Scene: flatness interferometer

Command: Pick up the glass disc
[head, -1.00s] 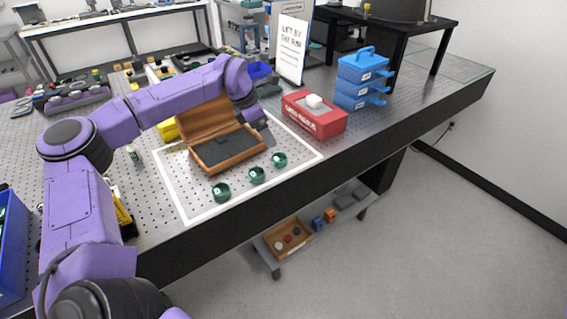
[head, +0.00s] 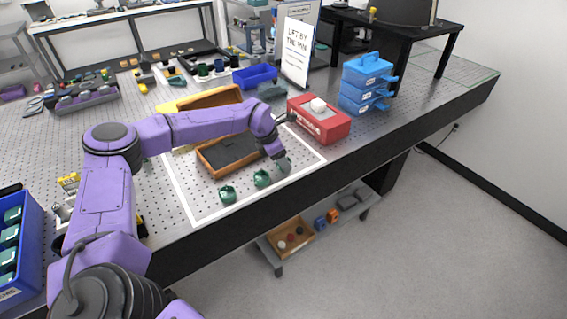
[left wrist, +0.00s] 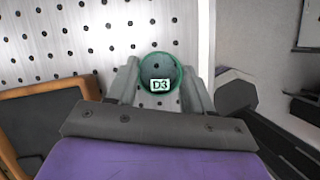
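A green-rimmed glass disc labelled D3 (left wrist: 161,72) shows in the left wrist view between the two fingers of my left gripper (left wrist: 163,84). The fingers stand apart on either side of it; whether they touch it is hard to tell. In the head view my left gripper (head: 283,163) is low over the front right of the white-outlined area and mostly covers this disc. Two similar green discs stand to its left, a middle one (head: 262,178) and a left one (head: 228,194). My right gripper is not in view.
An open wooden case (head: 228,168) with dark lining lies just left of the gripper. A red box (head: 320,122) with white material on top stands behind right. Blue stacked trays (head: 364,85) and a sign (head: 297,50) stand farther back. The table's front edge is close.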

